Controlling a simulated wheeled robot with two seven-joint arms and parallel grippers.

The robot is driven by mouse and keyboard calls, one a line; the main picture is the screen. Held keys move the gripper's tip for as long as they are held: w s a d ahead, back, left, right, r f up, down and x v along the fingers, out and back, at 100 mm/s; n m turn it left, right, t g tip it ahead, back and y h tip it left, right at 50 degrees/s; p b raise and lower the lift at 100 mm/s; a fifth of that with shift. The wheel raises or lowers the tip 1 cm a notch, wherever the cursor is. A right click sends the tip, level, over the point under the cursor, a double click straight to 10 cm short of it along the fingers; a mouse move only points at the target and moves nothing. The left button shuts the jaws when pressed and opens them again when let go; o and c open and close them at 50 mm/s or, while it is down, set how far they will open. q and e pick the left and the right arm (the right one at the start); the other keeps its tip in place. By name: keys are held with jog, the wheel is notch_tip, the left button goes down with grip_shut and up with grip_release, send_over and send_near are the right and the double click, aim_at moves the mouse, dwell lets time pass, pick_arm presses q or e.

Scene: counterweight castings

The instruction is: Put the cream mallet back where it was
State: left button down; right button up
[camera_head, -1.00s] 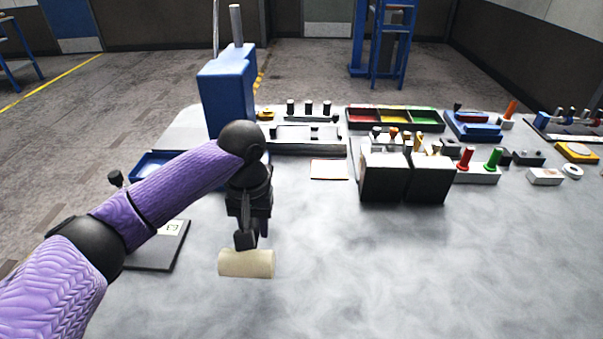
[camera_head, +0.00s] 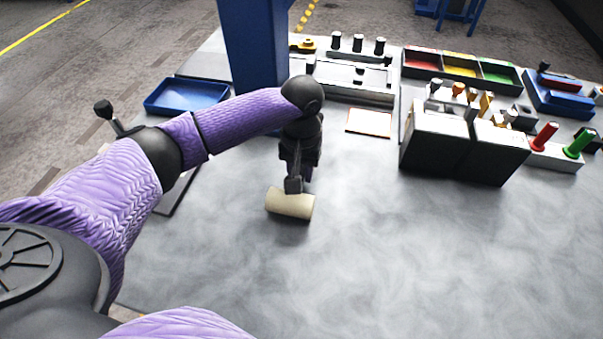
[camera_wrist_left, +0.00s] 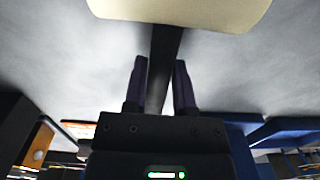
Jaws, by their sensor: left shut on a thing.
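The cream mallet head (camera_head: 290,203) shows in the head view, low over the bare front part of the table. My left gripper (camera_head: 293,183) is shut on the mallet's dark handle, just above the head. In the left wrist view the cream head (camera_wrist_left: 180,10) fills the top edge, and the dark handle (camera_wrist_left: 163,65) runs down between the two fingers of my left gripper (camera_wrist_left: 160,75). I cannot tell whether the head touches the table. My right gripper is not in view.
A black tool block (camera_head: 435,140) with several handles stands right of the mallet. A blue tray (camera_head: 187,95) lies at the left, and a blue column (camera_head: 255,45) stands behind my arm. A small orange-edged card (camera_head: 369,122) lies behind. The table's front middle (camera_head: 400,260) is clear.

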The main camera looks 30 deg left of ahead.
pick_arm(q)
jog(key=shift+f, duration=0.1)
jog(key=shift+c, duration=2.2)
grip_release()
notch_tip(320, 180, up, 12)
jog(key=p, duration=0.4)
jog(key=shift+w, duration=0.2)
